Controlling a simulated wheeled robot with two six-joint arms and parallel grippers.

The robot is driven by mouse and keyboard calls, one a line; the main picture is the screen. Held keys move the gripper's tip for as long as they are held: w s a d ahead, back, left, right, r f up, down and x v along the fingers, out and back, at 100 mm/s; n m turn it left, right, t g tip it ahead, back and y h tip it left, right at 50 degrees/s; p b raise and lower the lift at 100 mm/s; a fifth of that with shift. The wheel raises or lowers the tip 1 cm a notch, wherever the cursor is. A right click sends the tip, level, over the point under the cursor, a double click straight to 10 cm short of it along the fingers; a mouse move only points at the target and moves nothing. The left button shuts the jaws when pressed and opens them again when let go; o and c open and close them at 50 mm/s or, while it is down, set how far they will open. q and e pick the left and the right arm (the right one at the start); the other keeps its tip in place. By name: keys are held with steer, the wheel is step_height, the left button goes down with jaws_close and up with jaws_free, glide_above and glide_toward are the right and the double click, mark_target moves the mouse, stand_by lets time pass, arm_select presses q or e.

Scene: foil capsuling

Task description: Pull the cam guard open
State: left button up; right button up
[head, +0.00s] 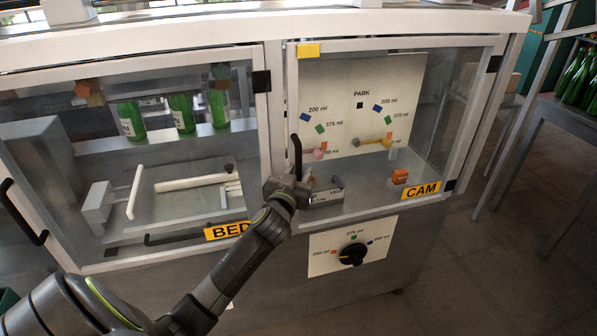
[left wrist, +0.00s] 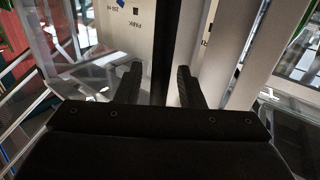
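The cam guard (head: 420,190) is the clear framed door on the right of the machine, with a yellow CAM label at its lower right. It looks shut. Its black upright handle (head: 297,158) is on its left edge. My left gripper (head: 296,181) is at the handle's lower end. In the left wrist view my left gripper (left wrist: 159,84) is open, and the black handle (left wrist: 163,50) shows between its two fingers, with a gap on each side. How deep the handle sits between the fingers is hard to tell. My right gripper is not in view.
The bed guard (head: 228,230) is the clear door on the left, with green bottles (head: 181,114) behind it. A selector knob (head: 353,254) is below the cam guard. A side table (head: 560,120) with green bottles stands at right, with bare floor before it.

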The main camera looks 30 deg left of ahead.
arm_select(q)
steer(key=shift+w, duration=0.15)
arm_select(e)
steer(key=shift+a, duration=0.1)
arm_select(q)
jaws_close()
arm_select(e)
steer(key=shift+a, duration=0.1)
arm_select(q)
steer(key=shift+f, duration=0.1)
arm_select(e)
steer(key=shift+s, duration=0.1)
